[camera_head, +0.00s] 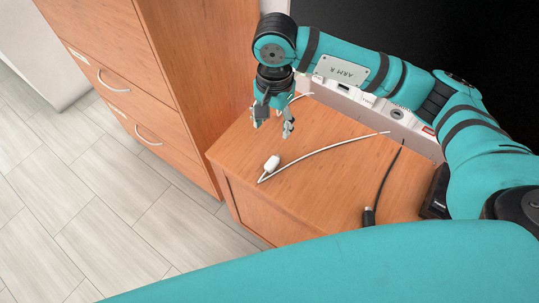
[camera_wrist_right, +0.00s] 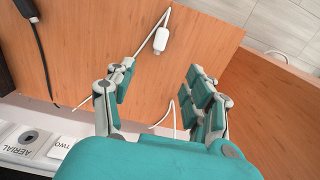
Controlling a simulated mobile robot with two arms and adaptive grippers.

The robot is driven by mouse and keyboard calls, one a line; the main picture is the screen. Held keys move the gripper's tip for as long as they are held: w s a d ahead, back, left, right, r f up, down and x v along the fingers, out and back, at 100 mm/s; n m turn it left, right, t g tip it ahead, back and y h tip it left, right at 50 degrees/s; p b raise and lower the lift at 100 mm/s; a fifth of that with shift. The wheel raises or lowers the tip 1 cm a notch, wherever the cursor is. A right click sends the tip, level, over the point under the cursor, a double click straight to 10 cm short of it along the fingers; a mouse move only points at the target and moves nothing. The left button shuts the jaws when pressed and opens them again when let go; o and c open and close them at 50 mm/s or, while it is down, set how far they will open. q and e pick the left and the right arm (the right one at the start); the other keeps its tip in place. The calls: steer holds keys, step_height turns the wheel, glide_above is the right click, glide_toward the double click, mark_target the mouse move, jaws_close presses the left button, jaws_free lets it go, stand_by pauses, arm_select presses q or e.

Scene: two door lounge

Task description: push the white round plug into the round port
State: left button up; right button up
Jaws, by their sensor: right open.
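A white plug (camera_head: 271,163) lies on the wooden cabinet top, on a white cable; it also shows in the wrist view (camera_wrist_right: 160,40). I cannot tell whether its end is round. That gripper is open, pointing down above the cabinet top, behind the plug in the head view. A round port (camera_head: 397,113), marked AERIAL in the wrist view (camera_wrist_right: 30,137), sits in the white panel. My left gripper is out of view.
The white panel (camera_head: 420,130) with several ports runs along the back of the cabinet top (camera_head: 330,180). A black plug (camera_head: 369,216) on a black cable lies at the right. A tall wooden drawer unit (camera_head: 150,90) stands at the left. The middle of the top is mostly clear.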

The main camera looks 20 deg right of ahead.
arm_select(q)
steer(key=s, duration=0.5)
arm_select(e)
steer(key=p, duration=0.2)
glide_above(272, 162)
step_height(272, 162, down, 9)
steer(key=shift+s+d+f, duration=0.1)
steer(key=shift+s+d, duration=0.05)
step_height(272, 162, down, 2)
steer(key=shift+f+p, duration=0.15)
steer(key=shift+p, duration=0.25)
steer(key=shift+f, duration=0.6)
steer(key=f+p, duration=0.1)
steer(key=f, duration=0.2)
steer(key=shift+a+f+p, duration=0.2)
steer(key=shift+f+p, duration=0.15)
steer(key=shift+p, duration=0.05)
steer(key=shift+f, duration=0.45)
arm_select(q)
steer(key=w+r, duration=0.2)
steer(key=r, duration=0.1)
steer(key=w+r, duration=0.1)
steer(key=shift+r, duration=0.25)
